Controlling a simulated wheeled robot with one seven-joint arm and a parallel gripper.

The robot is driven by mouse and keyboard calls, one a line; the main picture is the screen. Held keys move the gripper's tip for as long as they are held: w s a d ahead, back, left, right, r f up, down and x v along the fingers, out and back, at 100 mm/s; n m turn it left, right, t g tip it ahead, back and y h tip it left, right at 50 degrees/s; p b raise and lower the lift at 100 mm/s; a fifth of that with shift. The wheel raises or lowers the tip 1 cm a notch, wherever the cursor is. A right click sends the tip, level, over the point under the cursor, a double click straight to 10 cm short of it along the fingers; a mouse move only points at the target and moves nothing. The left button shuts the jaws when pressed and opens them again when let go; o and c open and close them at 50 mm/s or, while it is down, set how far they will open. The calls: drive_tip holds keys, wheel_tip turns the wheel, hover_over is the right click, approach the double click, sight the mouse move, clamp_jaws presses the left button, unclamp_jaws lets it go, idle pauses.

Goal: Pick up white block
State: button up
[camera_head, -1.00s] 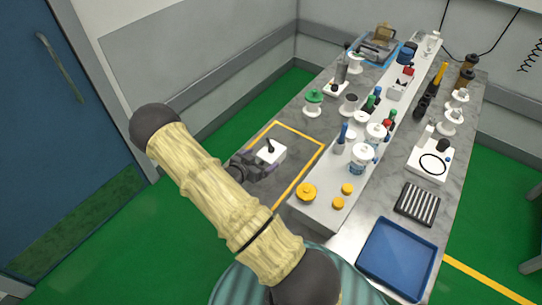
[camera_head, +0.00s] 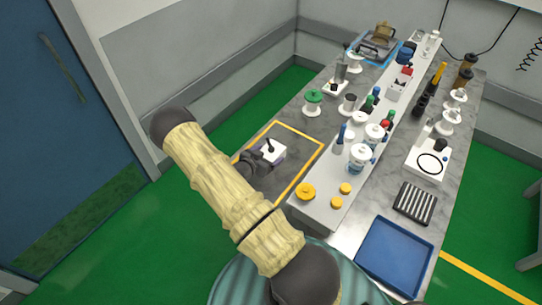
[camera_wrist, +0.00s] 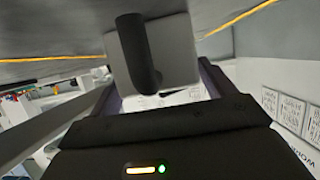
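The white block (camera_head: 278,155) has a black upright handle on top and sits inside the yellow outline on the grey counter. My gripper (camera_head: 262,160) is low beside its left side in the head view and partly hides it. In the wrist view the block (camera_wrist: 180,52) is straight ahead, with its black handle toward the camera. The dark fingers (camera_wrist: 160,92) lie apart, one by each side of the block. Whether they press on it is not clear. I cannot tell whether the block is clear of the counter.
Right of the outline runs a raised white shelf (camera_head: 318,205) with yellow discs, jars and bottles. A green-topped spool (camera_head: 312,102) stands behind the outline. A blue tray (camera_head: 395,257) and black rack (camera_head: 414,203) are at front right. The counter inside the outline is otherwise clear.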

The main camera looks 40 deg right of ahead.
sight(267, 154)
drive_tip(key=c, duration=0.9)
drive_tip(key=shift+o, duration=0.2)
drive_tip(key=shift+r, duration=0.1)
wheel_tip(267, 154, up, 10)
drive_tip(key=shift+f+b, duration=0.1)
drive_tip(key=shift+b, duration=1.15)
